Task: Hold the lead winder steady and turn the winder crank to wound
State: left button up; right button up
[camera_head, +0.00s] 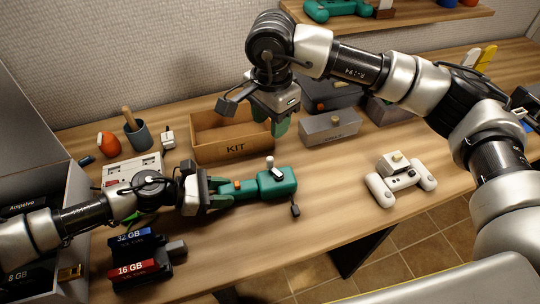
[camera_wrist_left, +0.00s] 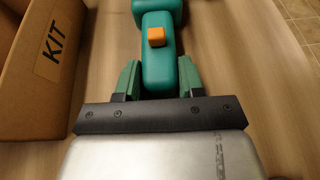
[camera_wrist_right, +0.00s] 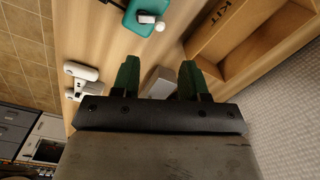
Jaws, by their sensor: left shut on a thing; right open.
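The teal lead winder (camera_head: 278,184) lies across the middle of the table, with an orange button on its narrow handle. A white knob (camera_head: 270,161) stands up at its far side, and a dark crank-like arm (camera_head: 295,209) sticks out at its near right. My left gripper (camera_head: 216,193) is shut on the winder's handle; the left wrist view shows the handle (camera_wrist_left: 157,68) between the green fingers. My right gripper (camera_head: 281,121) is open and empty, raised near the kit box's right side. In the right wrist view the winder (camera_wrist_right: 140,8) and its white knob (camera_wrist_right: 148,19) show ahead of the fingers.
The open KIT box (camera_head: 235,153) stands behind the winder. A grey box (camera_head: 330,127) is to its right. A white controller-like device (camera_head: 400,180) lies at the right. Blue and red memory modules (camera_head: 135,268) sit at the front left.

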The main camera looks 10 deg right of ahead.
aim_at(270, 158)
notch_tip(270, 158, down, 12)
jog(key=shift+w+r+n, duration=0.1)
jog(key=shift+n, duration=0.9)
grip_shut()
